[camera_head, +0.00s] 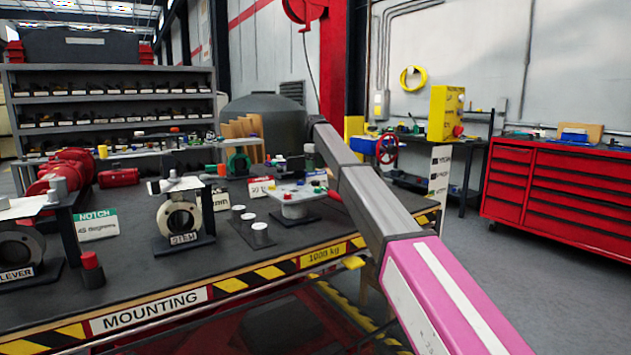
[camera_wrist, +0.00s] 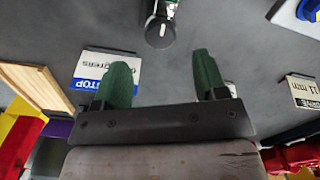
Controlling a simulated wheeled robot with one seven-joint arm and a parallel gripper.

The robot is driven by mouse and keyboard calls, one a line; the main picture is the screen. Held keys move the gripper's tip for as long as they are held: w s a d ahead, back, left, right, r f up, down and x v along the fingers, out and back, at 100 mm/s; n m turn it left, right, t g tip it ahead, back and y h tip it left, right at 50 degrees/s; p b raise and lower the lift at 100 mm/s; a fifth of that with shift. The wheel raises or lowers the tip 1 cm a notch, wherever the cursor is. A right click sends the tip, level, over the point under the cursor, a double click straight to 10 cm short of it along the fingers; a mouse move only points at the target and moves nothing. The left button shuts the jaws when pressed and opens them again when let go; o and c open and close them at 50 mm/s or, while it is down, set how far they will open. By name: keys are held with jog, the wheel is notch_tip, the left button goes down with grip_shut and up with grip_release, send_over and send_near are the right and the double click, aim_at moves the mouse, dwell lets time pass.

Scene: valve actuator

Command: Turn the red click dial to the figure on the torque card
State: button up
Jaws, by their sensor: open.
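My gripper (camera_wrist: 167,82) shows in the wrist view with two green fingers apart and nothing between them. In the head view my arm reaches away over the bench, and I cannot make out the fingers. A small red-topped knob (camera_head: 90,261) stands on a black post at the bench's front left; I cannot tell whether it is the click dial. A card with a red band (camera_head: 261,187) stands mid-bench, its figure too small to read. I cannot tell which card is the torque card. A dark round knob (camera_wrist: 160,32) lies ahead of the fingers in the wrist view.
A "NOTCH 45 degrees" card (camera_head: 97,226), a flanged "STEM" valve body (camera_head: 181,216) and several grey cylinders stand on the bench (camera_head: 215,262).

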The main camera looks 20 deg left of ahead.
aim_at(316, 181)
notch_tip(316, 181, down, 6)
jog(key=shift+f, duration=0.1)
jog(key=c, duration=0.9)
jog(key=shift+c, duration=0.2)
jog(key=m, duration=0.4)
jog(key=shift+m, duration=1.9)
